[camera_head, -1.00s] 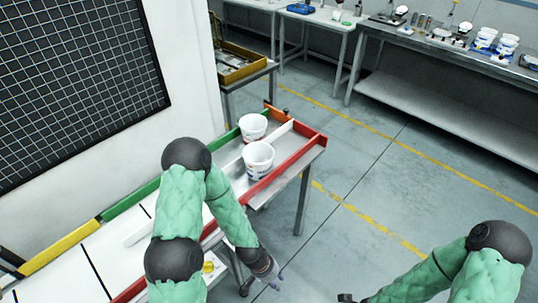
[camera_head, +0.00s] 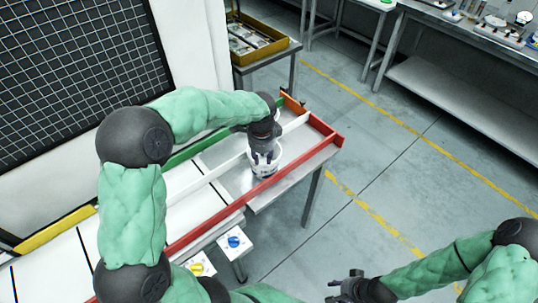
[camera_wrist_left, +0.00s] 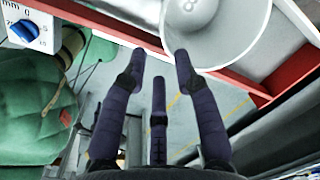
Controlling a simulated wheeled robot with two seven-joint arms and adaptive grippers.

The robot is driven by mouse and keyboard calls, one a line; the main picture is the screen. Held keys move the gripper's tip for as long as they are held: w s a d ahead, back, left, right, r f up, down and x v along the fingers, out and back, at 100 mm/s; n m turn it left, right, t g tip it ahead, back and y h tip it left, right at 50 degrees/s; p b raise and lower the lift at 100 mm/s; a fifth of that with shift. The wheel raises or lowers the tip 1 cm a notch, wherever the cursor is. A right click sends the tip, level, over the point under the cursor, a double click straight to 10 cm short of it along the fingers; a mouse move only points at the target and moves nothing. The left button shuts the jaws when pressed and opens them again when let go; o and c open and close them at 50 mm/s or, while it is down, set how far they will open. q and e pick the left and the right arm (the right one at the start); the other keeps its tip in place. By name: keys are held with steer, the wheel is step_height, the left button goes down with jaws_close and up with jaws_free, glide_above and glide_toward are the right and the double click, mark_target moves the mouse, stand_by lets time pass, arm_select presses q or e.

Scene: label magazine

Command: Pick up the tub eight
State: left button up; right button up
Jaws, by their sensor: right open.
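The white tub eight (camera_head: 266,169) stands upright at the right end of the long rack, near the red side rail. In the left wrist view the tub (camera_wrist_left: 222,40) fills the top, with an 8 visible on its inner bottom. My left gripper (camera_head: 262,156) is over the tub in the head view. In the wrist view my left gripper (camera_wrist_left: 160,62) is open, its fingers spread and empty, with one fingertip close to the tub's rim; contact cannot be told. My right gripper (camera_head: 348,287) is open at the lower right, away from the rack.
A box with a blue knob (camera_head: 234,241) and one with a yellow knob (camera_head: 197,268) sit beside the rack. A yellow tray (camera_head: 256,44) stands behind.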

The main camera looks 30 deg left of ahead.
mark_target(262, 169)
arm_select(q)
steer(key=f+b, duration=0.1)
steer(key=f, duration=0.2)
steer(key=w+f+b, duration=0.1)
steer(key=f, duration=0.3)
steer(key=a+f+b, duration=0.1)
steer(key=f+b, duration=0.1)
steer(key=f, duration=0.1)
steer(key=shift+w+f, duration=0.2)
steer(key=shift+f, duration=0.15)
jaws_close()
